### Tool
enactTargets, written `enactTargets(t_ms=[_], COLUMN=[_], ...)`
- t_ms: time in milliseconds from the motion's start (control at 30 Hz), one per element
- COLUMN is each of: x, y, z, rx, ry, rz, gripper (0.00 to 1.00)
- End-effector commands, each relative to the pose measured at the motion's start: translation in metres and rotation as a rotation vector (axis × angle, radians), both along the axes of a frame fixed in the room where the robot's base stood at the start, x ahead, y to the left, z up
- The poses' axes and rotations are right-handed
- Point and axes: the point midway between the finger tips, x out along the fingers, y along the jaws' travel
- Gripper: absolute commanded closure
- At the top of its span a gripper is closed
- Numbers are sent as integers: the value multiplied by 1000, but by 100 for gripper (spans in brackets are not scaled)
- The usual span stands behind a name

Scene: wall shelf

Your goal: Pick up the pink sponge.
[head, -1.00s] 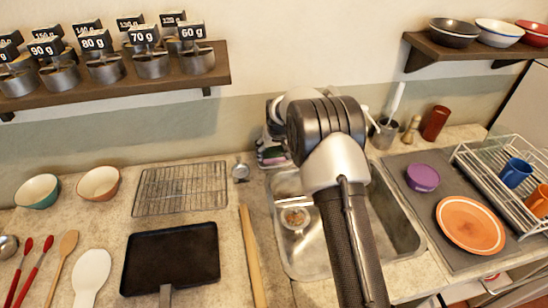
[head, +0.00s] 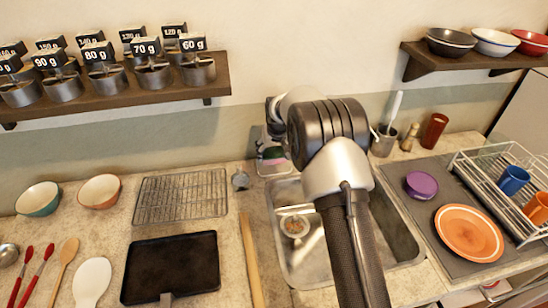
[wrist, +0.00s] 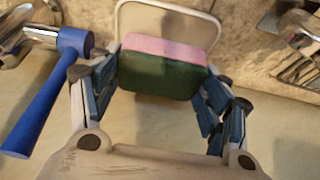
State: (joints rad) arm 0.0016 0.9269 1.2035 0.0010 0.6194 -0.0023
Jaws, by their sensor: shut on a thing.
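The pink sponge (wrist: 172,49) has a pink layer and a thick dark green layer. In the wrist view it sits between the two fingers of my gripper (wrist: 163,74), which is shut on it at its left and right ends. Behind it is a pale, shallow holder (wrist: 205,28). In the head view the sponge (head: 273,156) shows as a small green and pink patch at the back of the sink, beside my arm. My arm hides much of the gripper there.
The metal sink (head: 290,262) lies in front, with a strainer (head: 295,226) inside. A utensil cup (head: 383,143) stands to the right. A blue-handled thing (wrist: 45,100) lies left of my gripper. Shelves (head: 120,86) hang above.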

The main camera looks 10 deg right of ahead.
Motion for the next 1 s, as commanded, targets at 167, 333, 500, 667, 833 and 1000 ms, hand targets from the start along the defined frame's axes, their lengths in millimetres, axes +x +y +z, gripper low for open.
enactTargets(t_ms=[167, 333, 500, 667, 833, 1000], x=[1, 1, 1, 0, 0, 0], y=[0, 0, 0, 0, 0, 0], z=[59, 107, 141, 159, 165, 165], rx=[0, 0, 0, 0, 0, 0], ry=[-6, -5, -3, -1, -1, -1], rz=[0, 0, 0, 0, 0, 0], gripper=[38, 38, 38, 38, 38, 38])
